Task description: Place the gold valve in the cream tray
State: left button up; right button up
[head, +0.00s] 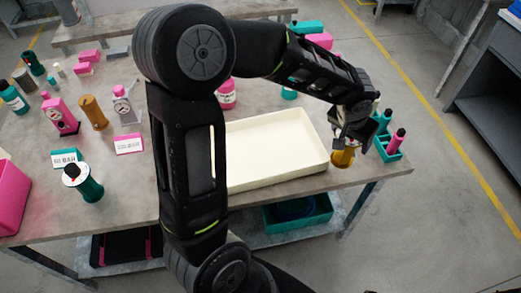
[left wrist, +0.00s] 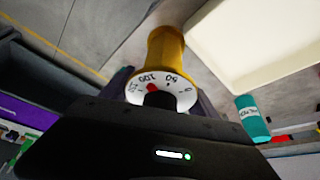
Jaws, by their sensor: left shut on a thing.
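The gold valve (head: 343,157) is just right of the cream tray in the head view, near the table's right end. In the left wrist view the gold valve (left wrist: 166,48) shows its gold body and a white dial with a red mark. My left gripper (head: 352,128) is shut on it near the dial end; the fingers (left wrist: 163,95) are on both sides. I cannot tell whether its base touches the table. The cream tray (head: 275,178) looks empty, with its left part hidden behind my arm; it also shows in the left wrist view (left wrist: 258,35). My right gripper is not in view.
A teal holder with pink-topped items (head: 390,146) stands close right of the valve. Another gold piece (head: 93,112), pink and teal gauges, and a teal bottle (head: 14,99) stand at the left. A teal bin (head: 297,214) sits on the lower shelf.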

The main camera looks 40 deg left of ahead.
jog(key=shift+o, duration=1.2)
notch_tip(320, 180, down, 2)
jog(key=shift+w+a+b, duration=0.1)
jog(key=shift+b, duration=1)
pick_arm(q)
jog(key=s+a+r+n, duration=0.1)
jog(key=a+r, duration=0.1)
jog(key=a, duration=0.6)
jog(key=s+a+r+n+y+b, duration=0.1)
jog(key=a+r+n, duration=0.1)
jog(key=a, duration=0.7)
jog(key=shift+s, duration=0.4)
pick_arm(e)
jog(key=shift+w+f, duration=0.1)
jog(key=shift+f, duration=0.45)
pick_arm(q)
notch_tip(320, 180, down, 6)
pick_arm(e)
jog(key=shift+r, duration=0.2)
pick_arm(q)
jog(key=shift+f, duration=0.2)
